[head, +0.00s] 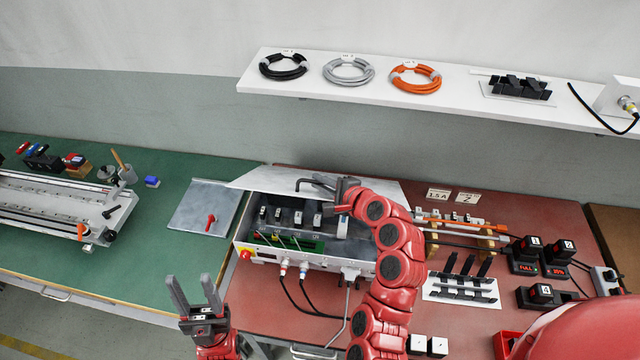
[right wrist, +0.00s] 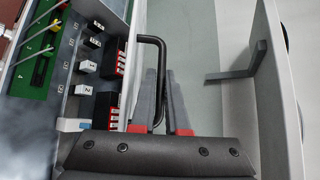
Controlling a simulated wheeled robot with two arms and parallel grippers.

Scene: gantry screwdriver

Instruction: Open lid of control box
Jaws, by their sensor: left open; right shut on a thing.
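The control box (head: 310,258) is a grey case in the middle of the red bench top, with switches, breakers and a green terminal strip visible inside. Its pale lid (head: 262,178) is raised along the back edge, leaving the interior exposed. My right gripper (head: 333,188) is at the lid, shut on the black bent handle (head: 305,183). The handle (right wrist: 150,42) also shows between the fingers (right wrist: 165,100) in the right wrist view, where the box interior lies to the left. My left gripper (head: 195,296) is open and empty, front-left of the box, fingers up.
A wall shelf (head: 440,101) with coiled cables is above and behind the box; its bracket (right wrist: 235,66) shows in the right wrist view. A grey plate with a red handle (head: 210,222) lies left of the box. Cables and a black rack (head: 465,280) are to the right.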

